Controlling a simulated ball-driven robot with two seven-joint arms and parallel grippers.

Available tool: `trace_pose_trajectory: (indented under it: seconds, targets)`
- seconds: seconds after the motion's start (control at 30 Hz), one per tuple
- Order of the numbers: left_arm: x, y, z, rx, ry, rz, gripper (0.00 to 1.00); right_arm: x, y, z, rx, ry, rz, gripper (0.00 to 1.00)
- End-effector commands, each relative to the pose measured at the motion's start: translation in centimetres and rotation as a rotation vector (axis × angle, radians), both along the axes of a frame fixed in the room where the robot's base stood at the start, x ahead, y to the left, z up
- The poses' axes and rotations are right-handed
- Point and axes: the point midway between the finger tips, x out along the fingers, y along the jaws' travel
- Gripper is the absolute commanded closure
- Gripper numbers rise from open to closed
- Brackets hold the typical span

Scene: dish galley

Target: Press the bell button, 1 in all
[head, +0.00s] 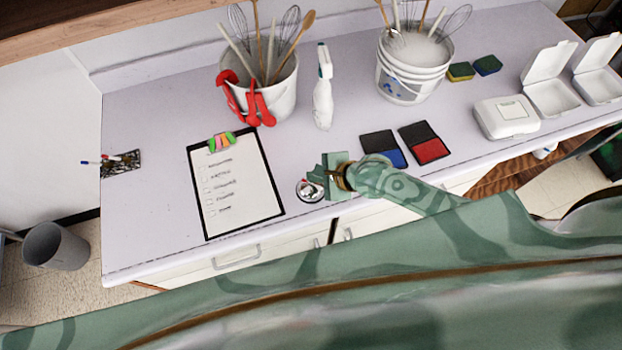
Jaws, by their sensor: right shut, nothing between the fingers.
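The bell (309,191), a small silver dome on a dark round base, stands on the counter near its front edge, just right of the clipboard. My right gripper (318,178) is shut and empty. Its fingertips are over or right beside the bell and hide part of it. I cannot tell whether they touch the button on top. My left gripper is not in view.
The counter (330,145) holds a clipboard (236,185), two ink pads (424,143), (383,147), a white spray bottle (323,90), two utensil buckets (268,95), (412,70), sponges (461,72) and white takeaway boxes (507,117). A grey bin (56,247) stands on the floor at left.

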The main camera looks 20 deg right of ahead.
Motion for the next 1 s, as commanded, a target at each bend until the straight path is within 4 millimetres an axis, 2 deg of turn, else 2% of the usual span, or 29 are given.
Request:
trace_pose_trajectory:
  seconds: [1.0]
  targets:
    - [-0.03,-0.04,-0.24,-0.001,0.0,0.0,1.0,0.0,0.02,-1.1,0.001,0.0,-0.001,1.0]
